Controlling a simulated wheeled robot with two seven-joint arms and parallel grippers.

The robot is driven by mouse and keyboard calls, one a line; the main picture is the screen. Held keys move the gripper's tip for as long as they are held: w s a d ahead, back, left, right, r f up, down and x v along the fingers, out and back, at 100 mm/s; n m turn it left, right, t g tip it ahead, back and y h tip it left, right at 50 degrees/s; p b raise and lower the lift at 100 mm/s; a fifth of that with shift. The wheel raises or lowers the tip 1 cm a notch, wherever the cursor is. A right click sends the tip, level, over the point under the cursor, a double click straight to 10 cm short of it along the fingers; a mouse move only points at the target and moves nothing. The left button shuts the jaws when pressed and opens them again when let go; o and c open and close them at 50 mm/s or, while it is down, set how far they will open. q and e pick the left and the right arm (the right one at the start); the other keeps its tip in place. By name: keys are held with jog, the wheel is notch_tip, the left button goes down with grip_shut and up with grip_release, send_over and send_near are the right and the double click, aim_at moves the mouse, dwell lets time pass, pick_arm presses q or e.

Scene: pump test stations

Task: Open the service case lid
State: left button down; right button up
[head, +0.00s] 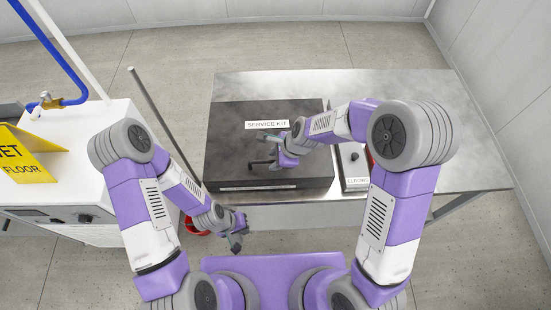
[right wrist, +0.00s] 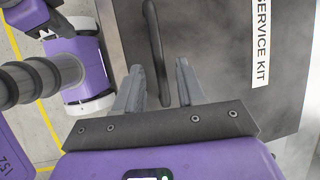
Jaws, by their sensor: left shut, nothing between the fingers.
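The dark grey service case (head: 230,135) lies on the metal table with its lid down, and a white SERVICE KIT label (head: 267,124) is on top. Its black bar handle (head: 260,162) is nearer the front edge and also shows in the right wrist view (right wrist: 153,45). My right gripper (head: 269,150) is above the lid by the handle, fingers pointing left. In the right wrist view its fingers (right wrist: 157,75) are apart, with the handle in line with the gap; I cannot tell whether they touch it. My left gripper (head: 237,242) is shut and empty, low in front of the case.
A tray labelled ELBOWS (head: 356,182) stands right of the case, partly behind my right arm. The metal table (head: 465,150) is clear at far right. A white cabinet (head: 85,125) with a yellow wet-floor sign (head: 30,160) is at left, with a grey pole (head: 150,105) beside it.

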grip_shut()
dwell(0.4)
